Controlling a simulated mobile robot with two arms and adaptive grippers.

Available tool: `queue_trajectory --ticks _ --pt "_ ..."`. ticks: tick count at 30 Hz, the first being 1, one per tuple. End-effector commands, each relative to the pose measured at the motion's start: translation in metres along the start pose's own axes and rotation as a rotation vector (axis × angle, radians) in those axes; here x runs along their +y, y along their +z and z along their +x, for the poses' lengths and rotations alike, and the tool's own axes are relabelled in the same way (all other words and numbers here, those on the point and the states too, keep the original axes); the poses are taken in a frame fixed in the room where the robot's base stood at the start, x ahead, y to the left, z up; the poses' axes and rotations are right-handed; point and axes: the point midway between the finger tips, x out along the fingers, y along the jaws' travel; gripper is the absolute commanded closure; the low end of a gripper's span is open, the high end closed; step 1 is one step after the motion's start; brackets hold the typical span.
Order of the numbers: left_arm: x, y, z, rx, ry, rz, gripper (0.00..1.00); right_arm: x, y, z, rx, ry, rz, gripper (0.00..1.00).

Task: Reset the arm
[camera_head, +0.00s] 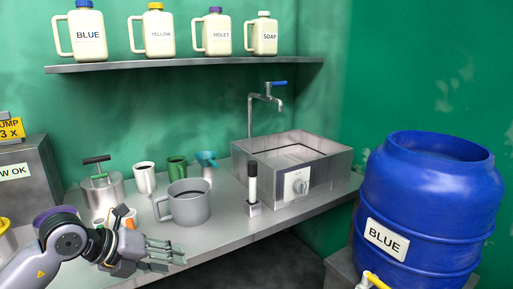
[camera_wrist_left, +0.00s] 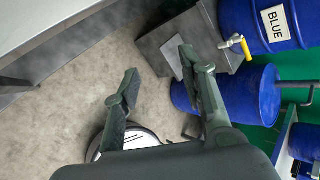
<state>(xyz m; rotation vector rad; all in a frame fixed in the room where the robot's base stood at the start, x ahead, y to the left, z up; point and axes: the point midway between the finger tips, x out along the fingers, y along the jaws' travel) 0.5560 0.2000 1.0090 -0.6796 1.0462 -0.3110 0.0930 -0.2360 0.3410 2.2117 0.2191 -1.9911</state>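My left gripper (camera_head: 163,256) comes in from the lower left in the head view, over the front part of the counter (camera_head: 232,229). In the left wrist view its two fingers (camera_wrist_left: 158,78) are spread wide apart with nothing between them, and floor shows beyond. The left forearm is bent at the lower left of the head view. It hides part of the counter's front and some items behind it. My right gripper does not show in either view.
A blue drum labelled BLUE (camera_head: 424,205) stands at the right. A grey mug (camera_head: 189,204), a marker in a holder (camera_head: 253,187) and a sink (camera_head: 325,160) are on the counter. A shelf (camera_head: 185,63) holds labelled jugs. Floor (camera_wrist_left: 75,85) is open below.

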Motion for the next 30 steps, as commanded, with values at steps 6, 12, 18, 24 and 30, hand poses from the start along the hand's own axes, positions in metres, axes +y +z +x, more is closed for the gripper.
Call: queue_trajectory --ticks 6,12,18,24,30 --pt "-0.102 -0.055 0.014 0.052 -0.547 -0.08 0.62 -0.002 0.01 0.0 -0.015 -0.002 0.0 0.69" --pt "-0.156 -0.054 -0.028 -0.059 -1.027 -0.377 0.62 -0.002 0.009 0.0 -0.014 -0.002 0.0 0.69" --pt "-0.12 -0.017 -0.061 -0.302 -1.281 -0.855 0.62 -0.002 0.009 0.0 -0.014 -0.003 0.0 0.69" --pt "-0.013 -0.01 -0.047 -0.597 -1.218 -1.43 0.62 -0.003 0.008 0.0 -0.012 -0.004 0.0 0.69" --pt "0.106 -0.084 -0.002 -0.822 -0.822 -1.978 0.62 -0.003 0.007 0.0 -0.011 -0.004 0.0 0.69"
